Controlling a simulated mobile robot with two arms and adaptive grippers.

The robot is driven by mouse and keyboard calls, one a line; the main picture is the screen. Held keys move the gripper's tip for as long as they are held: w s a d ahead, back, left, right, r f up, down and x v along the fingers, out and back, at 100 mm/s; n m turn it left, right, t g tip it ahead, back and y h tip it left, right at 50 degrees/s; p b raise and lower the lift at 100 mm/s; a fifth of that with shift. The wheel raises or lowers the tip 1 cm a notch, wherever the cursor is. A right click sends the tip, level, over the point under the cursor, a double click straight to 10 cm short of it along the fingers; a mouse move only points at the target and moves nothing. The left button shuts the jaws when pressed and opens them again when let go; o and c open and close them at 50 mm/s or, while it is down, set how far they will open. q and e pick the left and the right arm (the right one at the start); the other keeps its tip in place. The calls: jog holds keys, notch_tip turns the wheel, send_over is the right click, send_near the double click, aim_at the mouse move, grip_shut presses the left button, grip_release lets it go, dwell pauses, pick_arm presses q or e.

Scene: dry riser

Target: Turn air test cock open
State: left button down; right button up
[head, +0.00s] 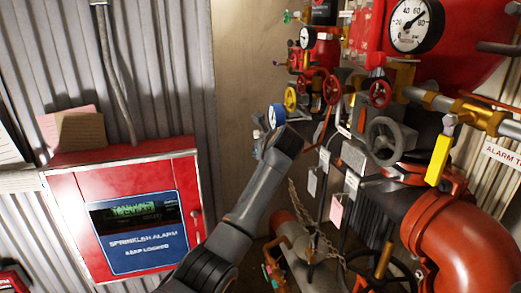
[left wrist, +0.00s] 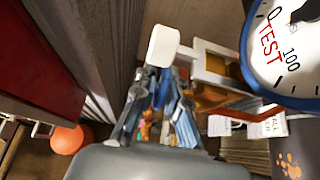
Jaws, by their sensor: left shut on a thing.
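In the left wrist view a white-ended handle (left wrist: 163,45) stands at the fingertips of my left gripper (left wrist: 159,76). I take it to be the air test cock's lever, but no label on it can be read. The two fingers are shut on it, and the exact contact is partly hidden. A gauge (left wrist: 289,48) with a blue rim and the word TEST is close by on the right. My right gripper is in neither view.
Red and yellow handwheels (head: 332,89), a grey handwheel (head: 384,141) and a yellow lever (head: 438,160) crowd the pipework on the right. A red sprinkler alarm box (head: 180,180) hangs at left. An orange ball (left wrist: 66,139) shows low in the wrist view.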

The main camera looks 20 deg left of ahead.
pick_arm(q)
jog(key=shift+r, duration=0.1)
dwell(0.5)
jog(key=c, duration=1.6)
grip_release()
jog(key=shift+c, duration=0.2)
jog(key=v, duration=1.2)
jog(key=shift+w+a+r, duration=0.1)
